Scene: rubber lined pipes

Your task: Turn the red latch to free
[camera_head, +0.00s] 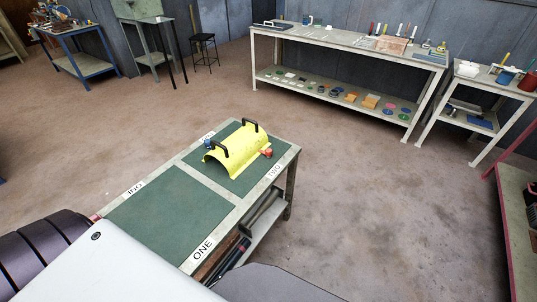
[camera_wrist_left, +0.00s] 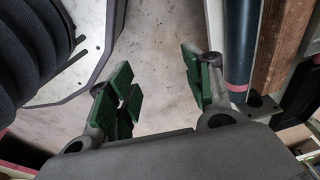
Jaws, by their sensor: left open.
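The red latch (camera_head: 266,153) is a small red piece at the right-hand lower edge of a yellow curved cover (camera_head: 236,152). It is too small to tell which way it is turned. The cover has two black handles and sits on the far green mat of a low bench (camera_head: 232,218). My left gripper (camera_wrist_left: 160,78) shows only in the left wrist view, its green-padded fingers spread and empty over bare floor. It is not near the latch in any view. My right gripper is not in view.
A small blue piece (camera_head: 208,144) is at the cover's left side. The near green mat (camera_head: 170,215) is empty. In the left wrist view a dark blue tube (camera_wrist_left: 239,45) stands close to the right finger. Long tables with tools stand at the back; open floor lies between.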

